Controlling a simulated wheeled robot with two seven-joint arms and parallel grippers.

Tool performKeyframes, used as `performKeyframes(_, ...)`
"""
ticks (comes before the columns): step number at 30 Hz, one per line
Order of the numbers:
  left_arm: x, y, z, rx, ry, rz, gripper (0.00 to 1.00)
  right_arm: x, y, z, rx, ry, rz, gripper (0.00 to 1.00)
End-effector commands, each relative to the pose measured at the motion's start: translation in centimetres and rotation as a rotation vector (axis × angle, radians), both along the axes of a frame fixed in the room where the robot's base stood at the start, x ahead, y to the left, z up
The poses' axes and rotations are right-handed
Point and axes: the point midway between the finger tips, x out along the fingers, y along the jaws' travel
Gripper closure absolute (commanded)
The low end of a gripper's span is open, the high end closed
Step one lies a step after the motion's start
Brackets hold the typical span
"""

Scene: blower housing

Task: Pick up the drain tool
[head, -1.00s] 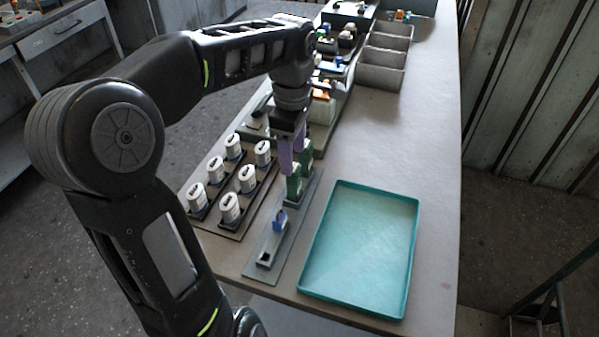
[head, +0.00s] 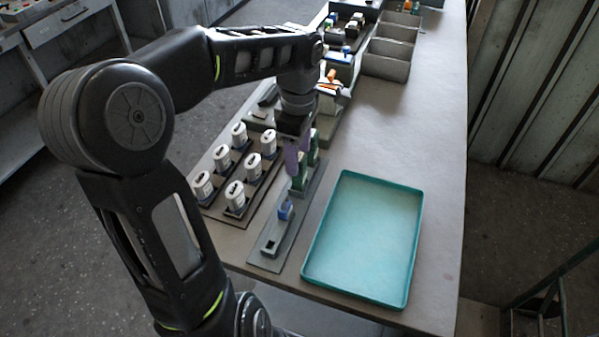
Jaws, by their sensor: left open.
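A narrow grey tool rack (head: 265,262) lies on the table left of the teal tray. A small blue tool (head: 286,210) stands near its front. A green-handled tool (head: 299,184) stands further back, with more green behind it. I cannot tell by shape which of these is the drain tool. My left gripper (head: 298,155), with purple fingers, points down over the rear part of the rack. It is open, its fingers at or just above the green tools. Whether they touch is hidden. My right gripper is not in view.
An empty teal tray (head: 408,240) lies right of the rack. Several white cylindrical parts (head: 235,196) stand on a dark holder to the left. Grey bins (head: 386,68) and coloured small parts lie at the back. The table (head: 430,130) is clear at right.

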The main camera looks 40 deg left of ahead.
Motion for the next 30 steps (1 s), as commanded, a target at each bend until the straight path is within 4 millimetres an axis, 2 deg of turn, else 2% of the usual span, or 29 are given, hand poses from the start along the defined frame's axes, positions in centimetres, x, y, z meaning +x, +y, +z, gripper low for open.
performKeyframes(5,-0.4,0.0,-2.4,-0.004,0.006,0.002,0.44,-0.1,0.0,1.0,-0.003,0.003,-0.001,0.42)
performKeyframes(10,-0.3,0.0,-4.3,-0.002,0.003,0.001,0.44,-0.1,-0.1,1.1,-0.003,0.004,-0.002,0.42)
performKeyframes(28,-0.2,0.0,-4.5,0.0,0.001,0.001,0.44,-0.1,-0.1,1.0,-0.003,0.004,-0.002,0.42)
performKeyframes(30,-0.2,0.0,-4.5,0.0,0.001,0.001,0.48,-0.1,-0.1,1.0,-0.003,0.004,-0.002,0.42)
